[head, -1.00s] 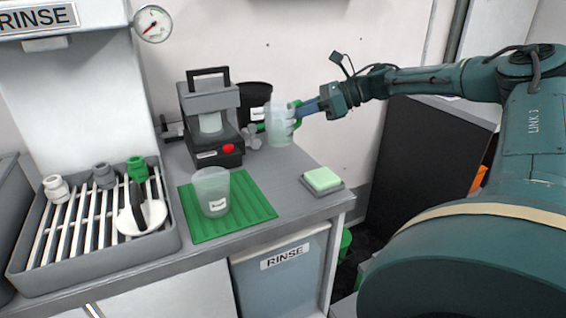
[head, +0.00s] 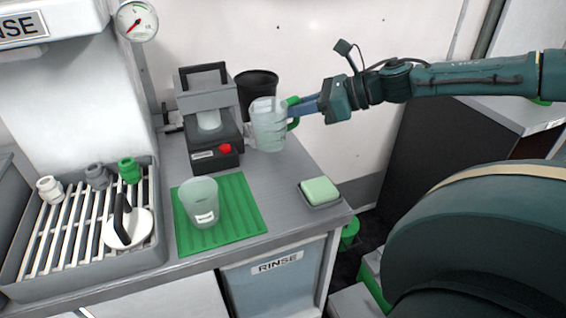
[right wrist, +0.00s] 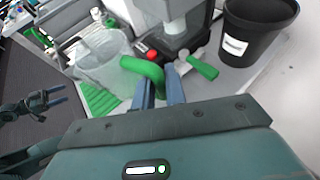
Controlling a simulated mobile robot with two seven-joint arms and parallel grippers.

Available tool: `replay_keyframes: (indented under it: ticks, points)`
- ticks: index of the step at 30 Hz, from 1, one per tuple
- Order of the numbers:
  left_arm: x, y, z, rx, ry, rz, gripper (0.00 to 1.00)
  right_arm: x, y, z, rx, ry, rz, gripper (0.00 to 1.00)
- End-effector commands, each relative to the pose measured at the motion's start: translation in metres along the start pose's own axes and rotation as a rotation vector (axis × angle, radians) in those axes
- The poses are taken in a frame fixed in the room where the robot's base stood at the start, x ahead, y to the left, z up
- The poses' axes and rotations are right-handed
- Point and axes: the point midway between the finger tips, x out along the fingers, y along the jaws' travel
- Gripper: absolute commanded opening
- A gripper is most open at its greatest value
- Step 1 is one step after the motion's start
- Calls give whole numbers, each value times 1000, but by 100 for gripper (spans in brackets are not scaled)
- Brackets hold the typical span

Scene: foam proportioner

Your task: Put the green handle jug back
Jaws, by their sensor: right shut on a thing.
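The clear jug (head: 268,132) with a green handle (head: 293,124) is in the air above the back right of the counter in the head view. My right gripper (head: 300,108) is shut on the green handle. In the right wrist view the jug (right wrist: 98,62) hangs at the left, and the blue fingers (right wrist: 160,90) close around its handle (right wrist: 148,72). A green mat (head: 243,205) lies on the counter, with a clear cup (head: 200,200) standing on it. My left gripper (right wrist: 58,95) shows open and empty at the left of the right wrist view.
A green sponge (head: 320,190) sits at the right counter edge. A slatted sink (head: 75,225) is at the left.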

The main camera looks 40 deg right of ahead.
Motion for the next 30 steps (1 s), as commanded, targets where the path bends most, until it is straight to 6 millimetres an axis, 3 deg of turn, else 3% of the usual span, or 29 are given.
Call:
replay_keyframes:
  ticks: [6, 18, 30]
  points:
    - [-1, -1, 1, 2, 8, -3, 80, 16, 2, -38, 6, 0, 3, 0]
    - [-2, -2, 0, 6, 18, -5, 80, 34, 1, -80, 5, 0, 3, 0]
    - [-1, -3, 1, 8, 21, -7, 80, 36, 1, -87, 1, 0, 1, 0]
